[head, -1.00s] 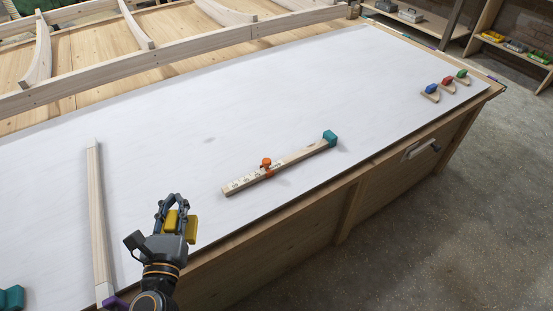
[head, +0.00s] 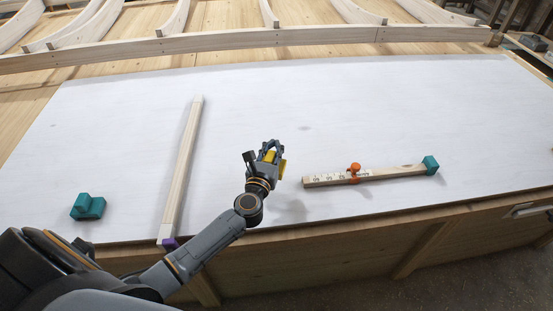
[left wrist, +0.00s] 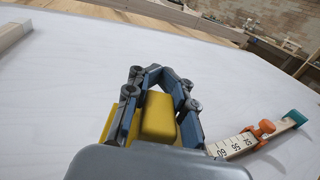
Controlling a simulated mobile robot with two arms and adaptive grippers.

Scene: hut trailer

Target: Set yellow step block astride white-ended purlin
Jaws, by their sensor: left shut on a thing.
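My left gripper (head: 270,153) is shut on the yellow step block (head: 282,167). It holds the block over the white board, between the purlin and the ruled stick. In the left wrist view the yellow block (left wrist: 159,118) shows between the finger links; part is hidden by them. The white-ended purlin (head: 184,165) is a long pale bar lying to the left of the gripper, apart from it. Its white end (head: 165,233) is near the board's front edge, close to a purple piece (head: 169,244). In the left wrist view the purlin (left wrist: 14,34) shows at upper left. My right gripper is not in view.
A ruled stick (head: 325,180) with an orange clamp (head: 355,170) and teal end block (head: 431,165) lies to the right. A teal step block (head: 88,206) sits left of the purlin. A timber frame (head: 200,45) borders the back. The board (head: 400,110) is otherwise largely clear.

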